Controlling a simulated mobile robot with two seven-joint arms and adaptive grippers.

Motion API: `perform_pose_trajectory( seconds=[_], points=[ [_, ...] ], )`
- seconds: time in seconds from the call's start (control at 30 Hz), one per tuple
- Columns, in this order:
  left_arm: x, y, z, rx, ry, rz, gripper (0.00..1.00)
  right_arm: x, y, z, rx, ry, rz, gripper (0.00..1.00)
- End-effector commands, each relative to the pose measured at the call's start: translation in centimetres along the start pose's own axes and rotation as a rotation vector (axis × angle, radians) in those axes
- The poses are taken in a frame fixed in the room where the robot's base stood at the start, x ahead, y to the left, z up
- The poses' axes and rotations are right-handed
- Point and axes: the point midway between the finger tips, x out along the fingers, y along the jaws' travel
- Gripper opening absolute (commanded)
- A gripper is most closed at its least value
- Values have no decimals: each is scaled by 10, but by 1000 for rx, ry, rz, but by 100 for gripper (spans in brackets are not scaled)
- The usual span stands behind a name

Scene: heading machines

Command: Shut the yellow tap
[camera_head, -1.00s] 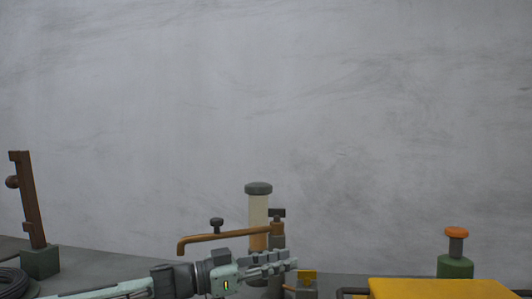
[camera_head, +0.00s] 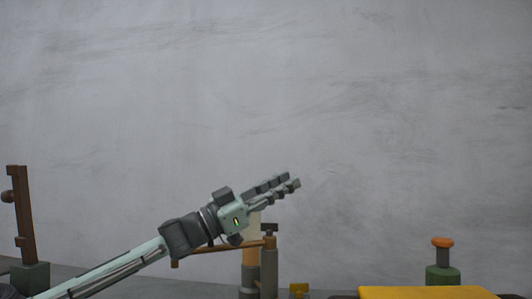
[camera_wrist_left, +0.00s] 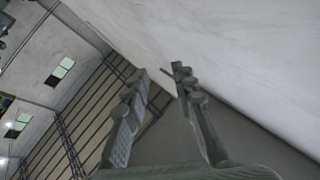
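A small yellow piece (camera_head: 299,288), which looks like the yellow tap's handle, shows at the bottom edge of the head view. Its lower part is cut off, and I cannot tell whether it is turned open or shut. My left gripper (camera_head: 287,185) is raised well above it, in front of the wall, pointing right and slightly up. In the left wrist view the left gripper (camera_wrist_left: 160,78) has its two fingers apart with nothing between them. The tap does not show in that view. My right gripper is not in view.
A brown pipe (camera_head: 205,249) on a post (camera_head: 269,266) stands behind and below my left arm, beside a pale column. A yellow slab (camera_head: 430,293) and a green post with an orange cap (camera_head: 442,242) are at right. A brown upright (camera_head: 25,220) stands at left.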

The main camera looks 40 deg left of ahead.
Motion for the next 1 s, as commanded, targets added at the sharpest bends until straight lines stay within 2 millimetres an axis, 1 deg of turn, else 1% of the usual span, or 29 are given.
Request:
perform_pose_trajectory(
  seconds=[0.03, 0.2, 0.3, 0.43, 0.6, 0.87, 0.93, 1.0],
  points=[
    [0, -6, -9, 6, 19, -10, 26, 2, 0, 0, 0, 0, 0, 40],
    [0, -22, -36, 19, 75, -37, 26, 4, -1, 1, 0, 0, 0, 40],
    [0, -30, -50, 26, 102, -50, 26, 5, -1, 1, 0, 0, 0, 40],
    [-1, -36, -63, 32, 128, -62, 26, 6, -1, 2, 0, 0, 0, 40],
    [-2, -41, -71, 35, 144, -69, 26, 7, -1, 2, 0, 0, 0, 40],
    [-2, -41, -72, 35, 145, -70, 26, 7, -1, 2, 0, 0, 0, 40],
    [-2, -41, -72, 35, 145, -70, 32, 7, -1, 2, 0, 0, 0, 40],
    [-2, -41, -72, 35, 145, -70, 41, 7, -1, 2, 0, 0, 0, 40]
  ],
)
